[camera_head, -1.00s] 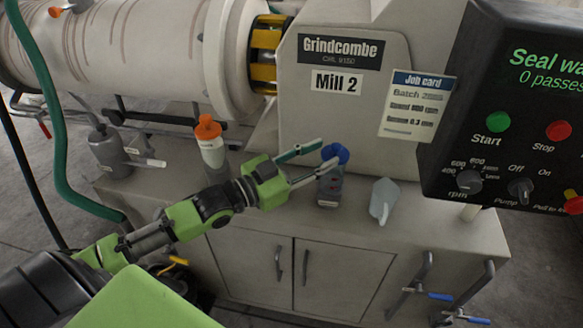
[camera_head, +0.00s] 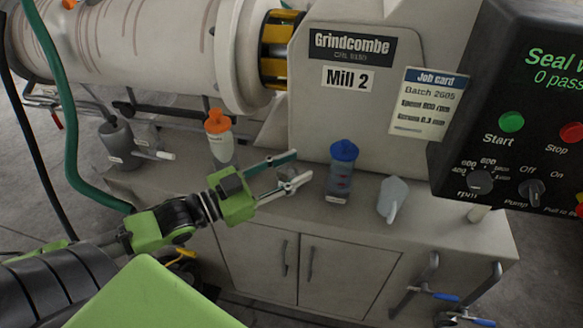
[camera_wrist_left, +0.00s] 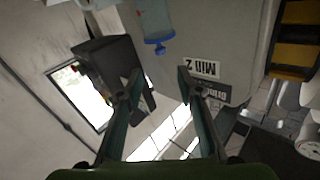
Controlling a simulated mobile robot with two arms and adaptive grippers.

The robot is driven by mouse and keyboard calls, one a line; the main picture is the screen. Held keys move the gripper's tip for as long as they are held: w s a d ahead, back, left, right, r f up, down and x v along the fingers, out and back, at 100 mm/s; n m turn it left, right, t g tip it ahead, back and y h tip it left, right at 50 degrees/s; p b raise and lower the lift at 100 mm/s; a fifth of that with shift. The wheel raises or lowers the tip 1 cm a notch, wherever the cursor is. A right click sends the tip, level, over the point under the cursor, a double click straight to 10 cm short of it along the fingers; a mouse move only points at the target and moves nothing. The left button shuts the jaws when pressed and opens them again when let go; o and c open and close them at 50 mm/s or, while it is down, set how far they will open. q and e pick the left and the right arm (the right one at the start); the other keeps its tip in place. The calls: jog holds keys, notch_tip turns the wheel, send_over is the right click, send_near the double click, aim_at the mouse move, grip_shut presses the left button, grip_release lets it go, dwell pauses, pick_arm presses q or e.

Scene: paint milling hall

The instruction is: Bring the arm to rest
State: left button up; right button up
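My left gripper (camera_head: 302,169) is open and empty above the cabinet top (camera_head: 284,212) in the head view. Its fingers point right, toward a bottle with a blue cap (camera_head: 341,172), with a gap between them and the bottle. The bottle stands upright in front of the mill. In the left wrist view my left gripper (camera_wrist_left: 158,78) shows its two fingers spread with nothing between them. The blue-capped bottle (camera_wrist_left: 154,22) shows upside down there, beyond the fingertips. My right gripper is in neither view.
A bottle with an orange cap (camera_head: 220,138) stands behind my left gripper. A pale scoop-like vessel (camera_head: 392,198) stands right of the blue-capped bottle. The dark control panel (camera_head: 515,110) overhangs the right side. A green hose (camera_head: 68,125) hangs at the left.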

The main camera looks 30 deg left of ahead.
pick_arm(q)
jog(key=shift+f, duration=0.15)
dwell(0.3)
notch_tip(320, 180, down, 10)
jog(key=s+d+n+g+y, duration=0.2)
jog(key=g+y, duration=0.1)
jog(key=s+d+f+n+g+y, duration=0.25)
jog(key=s+f+g, duration=0.25)
jog(key=s+f, duration=0.3)
jog(key=s+d+f+n+g+y, duration=0.1)
jog(key=s+d+f+g+y, duration=0.15)
jog(key=s+f+g, duration=0.55)
jog(key=s+f+t, duration=0.1)
jog(key=s+f, duration=0.1)
jog(key=f, duration=0.9)
jog(key=s+f+t, duration=0.1)
jog(key=s+f, duration=0.1)
jog(key=f, duration=1)
jog(key=s+a+f, duration=0.1)
jog(key=s+f, duration=0.7)
jog(key=s+a+f+g, duration=0.1)
jog(key=s+a+f, duration=0.1)
jog(key=s+f, duration=0.6)
jog(key=shift+s+a+f, duration=0.25)
jog(key=shift+s+a, duration=0.05)
jog(key=shift+s, duration=0.4)
